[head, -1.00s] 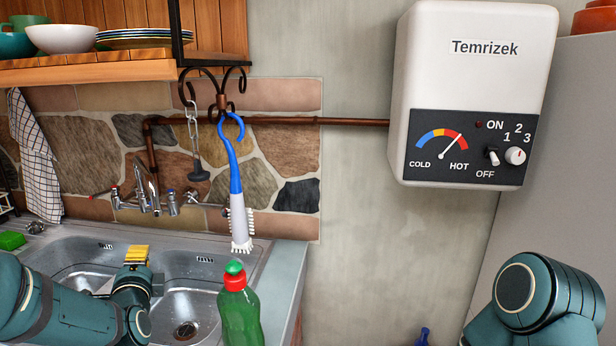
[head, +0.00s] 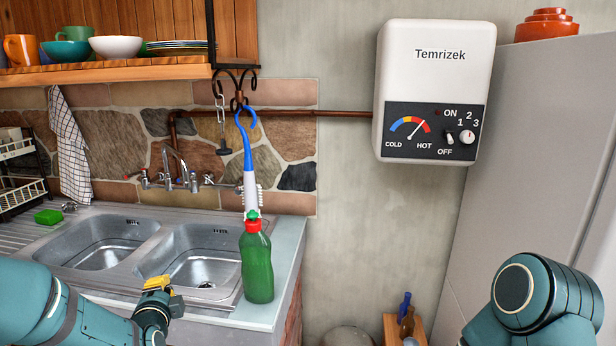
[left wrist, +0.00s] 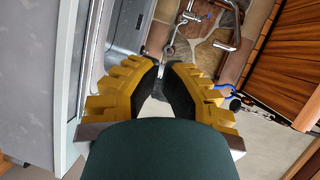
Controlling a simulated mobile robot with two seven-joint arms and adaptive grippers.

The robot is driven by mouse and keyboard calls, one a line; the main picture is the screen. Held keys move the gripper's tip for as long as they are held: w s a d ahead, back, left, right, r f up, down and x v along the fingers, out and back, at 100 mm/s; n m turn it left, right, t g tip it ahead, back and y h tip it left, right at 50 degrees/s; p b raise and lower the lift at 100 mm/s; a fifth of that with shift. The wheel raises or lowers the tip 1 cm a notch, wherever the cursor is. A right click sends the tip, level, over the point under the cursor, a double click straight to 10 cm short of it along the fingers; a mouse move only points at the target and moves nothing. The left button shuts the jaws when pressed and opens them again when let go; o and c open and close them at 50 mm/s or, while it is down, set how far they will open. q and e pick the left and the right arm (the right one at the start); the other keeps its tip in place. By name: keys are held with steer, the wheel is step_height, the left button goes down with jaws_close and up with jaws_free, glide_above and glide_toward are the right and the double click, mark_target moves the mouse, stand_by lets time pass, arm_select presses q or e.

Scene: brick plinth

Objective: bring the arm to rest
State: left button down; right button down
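My left gripper (head: 158,284) has yellow fingers with black pads. In the head view it is low, in front of the sink's front edge, with its arm coming in from the lower left. In the left wrist view the left gripper (left wrist: 162,68) shows a narrow gap between its fingertips and nothing held there. It is open and empty. My right arm shows at the lower right of the head view, but its gripper is out of view.
A green bottle (head: 257,268) with a red cap stands on the counter right of the double sink (head: 150,262). A blue-and-white brush (head: 248,165) hangs above it. A wooden stand with bottles (head: 405,325) is low, right of the counter.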

arm_select(q)
steer(key=d+f+n+g, duration=0.1)
steer(key=f, duration=0.2)
steer(key=d+f+g+h, duration=0.1)
steer(key=d+f, duration=0.1)
steer(key=f, duration=0.1)
steer(key=d+f+n+h, duration=0.1)
steer(key=d+f, duration=0.1)
steer(key=f, duration=0.1)
steer(key=shift+s+f+n+g, duration=0.2)
steer(key=shift+s+n+g, duration=0.1)
steer(key=shift+s+g, duration=0.1)
steer(key=s+d+f+n+g+h, duration=0.3)
steer(key=s+d+f+n+g, duration=0.2)
steer(key=s+d+f, duration=0.3)
steer(key=s+d+f+n+g+h, duration=0.3)
steer(key=s+d+f+n+g, duration=0.3)
steer(key=s+d+f, duration=0.3)
steer(key=s+f+n, duration=0.1)
steer(key=s+f, duration=0.2)
steer(key=s, duration=0.3)
steer(key=shift+f+n, duration=0.25)
steer(key=shift+n, duration=0.15)
